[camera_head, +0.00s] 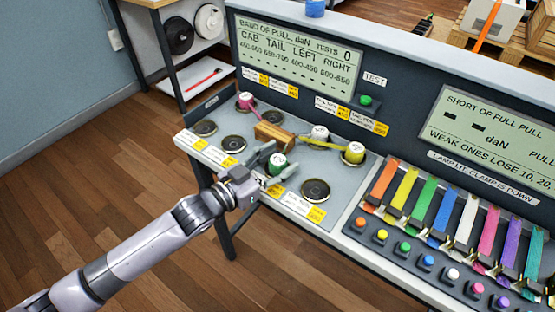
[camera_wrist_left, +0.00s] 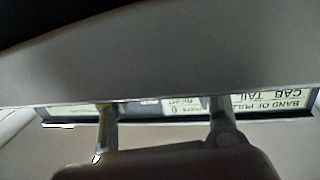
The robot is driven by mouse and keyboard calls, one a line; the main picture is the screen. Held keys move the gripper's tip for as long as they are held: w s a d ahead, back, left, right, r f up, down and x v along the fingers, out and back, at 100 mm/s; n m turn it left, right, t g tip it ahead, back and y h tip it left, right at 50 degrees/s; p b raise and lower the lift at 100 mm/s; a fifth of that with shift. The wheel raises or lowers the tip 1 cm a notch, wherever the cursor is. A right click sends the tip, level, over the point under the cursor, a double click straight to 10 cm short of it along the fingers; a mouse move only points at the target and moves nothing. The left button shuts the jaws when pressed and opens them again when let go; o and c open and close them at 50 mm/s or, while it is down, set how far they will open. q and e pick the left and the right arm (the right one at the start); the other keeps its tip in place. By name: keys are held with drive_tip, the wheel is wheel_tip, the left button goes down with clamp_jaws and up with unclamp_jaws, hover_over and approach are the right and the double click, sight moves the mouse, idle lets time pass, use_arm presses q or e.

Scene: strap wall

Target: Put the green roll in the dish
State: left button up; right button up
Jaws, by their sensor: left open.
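The green roll (camera_head: 279,164) has a white top and stands on the grey bench plate in the head view. My left gripper (camera_head: 265,169) is open, just left of the roll. Its fingers reach toward the roll; whether they touch or straddle it I cannot tell. In the left wrist view the two fingers (camera_wrist_left: 163,128) are apart, and I cannot make out the roll there. Several dark round dishes are set in the plate: one near right of the roll (camera_head: 315,189), others at the left (camera_head: 205,128) and back (camera_head: 273,118). Which is meant I cannot tell. My right gripper is not in view.
A wooden block (camera_head: 273,136) lies behind the roll. Display panels (camera_head: 297,57) rise behind. Coloured straps (camera_head: 443,210) and buttons fill the right.

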use_arm(q)
drive_tip(key=shift+r, duration=0.1)
drive_tip(key=v, duration=1.2)
drive_tip(key=shift+b, duration=0.35)
